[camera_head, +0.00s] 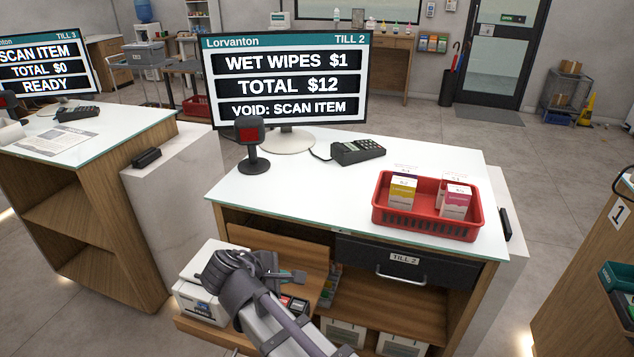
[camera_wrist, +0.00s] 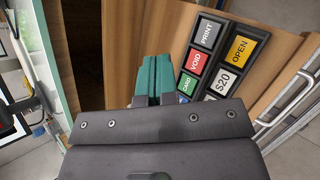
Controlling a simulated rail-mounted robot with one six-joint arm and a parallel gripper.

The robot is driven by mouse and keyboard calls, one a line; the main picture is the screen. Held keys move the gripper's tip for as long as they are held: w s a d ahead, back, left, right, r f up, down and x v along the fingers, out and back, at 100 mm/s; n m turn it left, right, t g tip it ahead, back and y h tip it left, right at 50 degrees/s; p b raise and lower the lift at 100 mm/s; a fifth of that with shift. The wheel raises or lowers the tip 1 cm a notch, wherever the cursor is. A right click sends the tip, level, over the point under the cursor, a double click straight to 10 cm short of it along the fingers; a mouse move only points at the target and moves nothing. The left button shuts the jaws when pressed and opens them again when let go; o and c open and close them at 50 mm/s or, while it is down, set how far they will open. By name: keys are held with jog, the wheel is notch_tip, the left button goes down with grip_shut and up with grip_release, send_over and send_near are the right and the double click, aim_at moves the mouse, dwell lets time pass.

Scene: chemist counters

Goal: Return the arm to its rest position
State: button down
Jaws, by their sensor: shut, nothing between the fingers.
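My arm reaches up from the bottom of the head view, and my gripper (camera_head: 299,276) is in front of the till 2 counter, below its white top. In the wrist view my gripper (camera_wrist: 155,76) shows two teal fingertips together, shut and empty. Just beyond and to the right of the fingertips is a black key panel (camera_wrist: 217,60) with PRINT, VOID, OPEN, CARD and $20 keys. A small part of this panel (camera_head: 293,303) shows beside my arm in the head view. I cannot tell whether the fingertips touch anything.
The till 2 screen (camera_head: 287,80) reads WET WIPES $1, TOTAL $12, VOID: SCAN ITEM. A scanner (camera_head: 250,145), a card terminal (camera_head: 358,151) and a red basket (camera_head: 428,220) with several boxes stand on the counter. A white printer (camera_head: 205,295) is left of my arm. The drawer (camera_head: 415,262) is at right.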

jog(key=s+m+g, duration=0.1)
jog(key=s+d+f+m+y, duration=0.1)
jog(key=m, duration=0.1)
jog(key=s+d+m+g+p, duration=0.1)
jog(key=shift+f+m+g, duration=0.3)
jog(key=shift+f+m, duration=0.1)
jog(key=d+r+m+g+y+p, duration=0.2)
jog(key=d+m, duration=0.5)
jog(key=d, duration=0.7)
jog(key=d+r+m+g+y+p, duration=0.2)
jog(key=d+m+p, duration=0.2)
jog(key=d, duration=1)
jog(key=m, duration=0.3)
jog(key=shift+d+r+g+p, duration=0.15)
jog(key=shift+r+g+p, duration=0.05)
jog(key=shift+g+p, duration=0.15)
